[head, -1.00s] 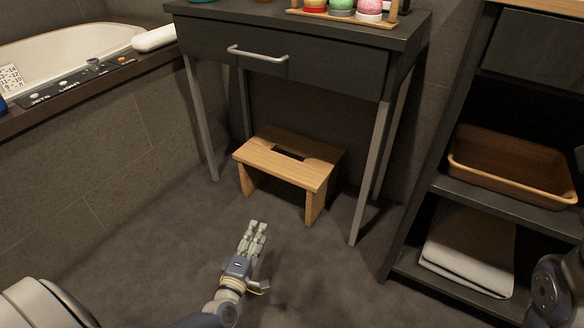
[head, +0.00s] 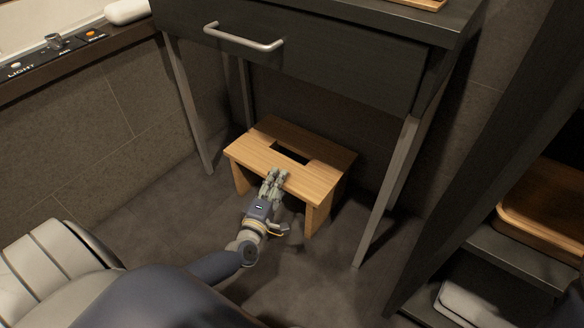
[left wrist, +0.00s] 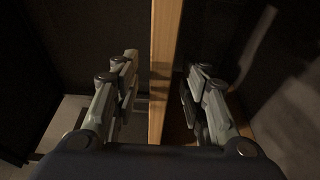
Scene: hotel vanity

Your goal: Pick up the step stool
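The light wooden step stool (head: 256,153) stands upright on the floor under the dark vanity, with a slot in its top. My left gripper (head: 273,182) is at the stool's front top edge, near the middle. In the left wrist view my left gripper (left wrist: 158,82) is open. Its fingers stand on either side of a wooden board of the stool (left wrist: 164,45), with visible gaps between fingers and board. My right gripper is not in view.
The vanity (head: 300,65) stands over the stool, its metal legs (head: 389,190) on either side. A tiled tub surround (head: 90,130) is at the left. Floor in front is partly clear.

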